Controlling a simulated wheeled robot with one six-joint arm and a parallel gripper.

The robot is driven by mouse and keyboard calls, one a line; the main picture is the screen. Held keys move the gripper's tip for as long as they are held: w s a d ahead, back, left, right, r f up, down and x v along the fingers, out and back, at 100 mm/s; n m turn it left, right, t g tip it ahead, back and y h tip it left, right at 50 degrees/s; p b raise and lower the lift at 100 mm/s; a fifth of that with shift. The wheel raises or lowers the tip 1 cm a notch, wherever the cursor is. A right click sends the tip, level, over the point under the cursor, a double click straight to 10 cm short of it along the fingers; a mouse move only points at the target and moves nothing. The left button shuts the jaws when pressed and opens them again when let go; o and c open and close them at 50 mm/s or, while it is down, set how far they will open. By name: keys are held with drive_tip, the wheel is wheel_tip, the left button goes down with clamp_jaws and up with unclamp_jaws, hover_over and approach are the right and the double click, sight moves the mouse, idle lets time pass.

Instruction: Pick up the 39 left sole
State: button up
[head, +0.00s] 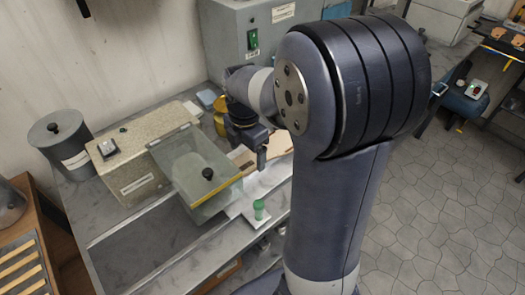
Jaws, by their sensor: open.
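My gripper (252,152) is over the grey workbench (150,225), pointing down, with its jaws open. Tan flat pieces that look like soles lie on the bench near it; one tan piece (279,145) shows just right of the fingers. Another tan edge (240,156) shows at the left of the fingers. My arm and gripper partly hide both pieces. I cannot read any size or side mark, so I cannot tell which is the 39 left sole. I see nothing held between the fingers.
A box with a clear, yellow-edged lid (195,170) stands close left of the gripper. A green-knobbed stamp (259,209) stands in front. A grey lidded canister (62,140) is at the far left. A grey machine (235,45) stands behind.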

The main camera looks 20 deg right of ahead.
wheel_tip(320, 180, down, 2)
drive_tip(key=c, duration=1.2)
drive_tip(key=shift+r, duration=0.15)
